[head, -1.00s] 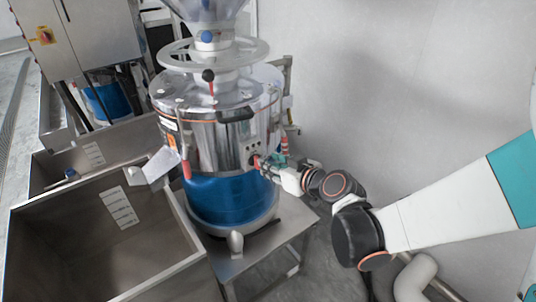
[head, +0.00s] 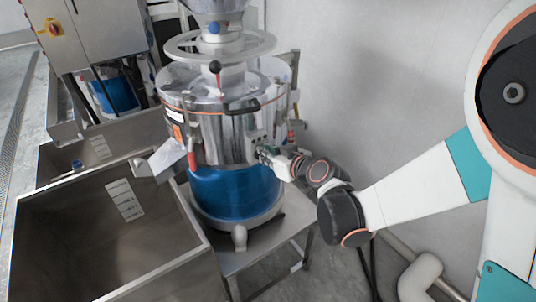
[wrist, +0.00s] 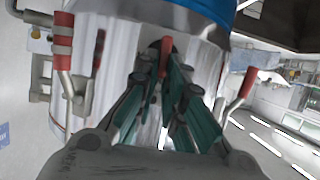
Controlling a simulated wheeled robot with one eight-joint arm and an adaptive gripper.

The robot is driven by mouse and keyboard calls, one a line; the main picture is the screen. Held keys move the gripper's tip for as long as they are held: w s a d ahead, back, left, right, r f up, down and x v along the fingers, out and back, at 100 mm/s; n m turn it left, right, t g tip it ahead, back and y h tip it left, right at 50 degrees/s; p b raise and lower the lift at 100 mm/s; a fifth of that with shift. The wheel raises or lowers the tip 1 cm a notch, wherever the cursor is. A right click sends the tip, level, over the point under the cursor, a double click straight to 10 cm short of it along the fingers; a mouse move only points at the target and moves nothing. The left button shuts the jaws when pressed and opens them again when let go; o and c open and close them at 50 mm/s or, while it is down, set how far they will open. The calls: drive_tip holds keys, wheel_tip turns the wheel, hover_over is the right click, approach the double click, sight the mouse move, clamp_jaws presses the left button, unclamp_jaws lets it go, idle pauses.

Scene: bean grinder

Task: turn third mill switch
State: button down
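The mill (head: 228,140) is a steel drum with a blue band, standing on a steel table. In the wrist view, a red switch handle (wrist: 166,48) stands between the tips of my gripper (wrist: 165,68). The teal fingers lie close on both sides of it. I cannot tell if they press on it.
Two red-handled levers, one on the left (wrist: 63,40) and one on the right (wrist: 248,82), flank the gripper in the wrist view. A steel bin (head: 110,235) stands at the left, and a white wall (head: 380,80) is behind. A pipe (head: 418,277) lies at lower right.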

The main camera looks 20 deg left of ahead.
idle(0.3)
drive_tip(key=f+m+g+y+b, duration=0.1)
drive_tip(key=m+y+b, duration=0.1)
drive_tip(key=m+b, duration=0.2)
drive_tip(key=w+d+m+g+y+b, duration=0.1)
drive_tip(key=m+y+b, duration=0.1)
drive_tip(key=m+b, duration=0.2)
drive_tip(key=w+f+m+g+y+b, duration=0.1)
drive_tip(key=m+y+b, duration=0.1)
drive_tip(key=m+b, duration=0.2)
drive_tip(key=shift+d+f+m+y, duration=0.3)
drive_tip(key=shift+d+f+m, duration=0.1)
drive_tip(key=shift+m, duration=0.3)
idle(0.4)
drive_tip(key=c, duration=1.7)
unclamp_jaws()
drive_tip(key=shift+d, duration=0.1)
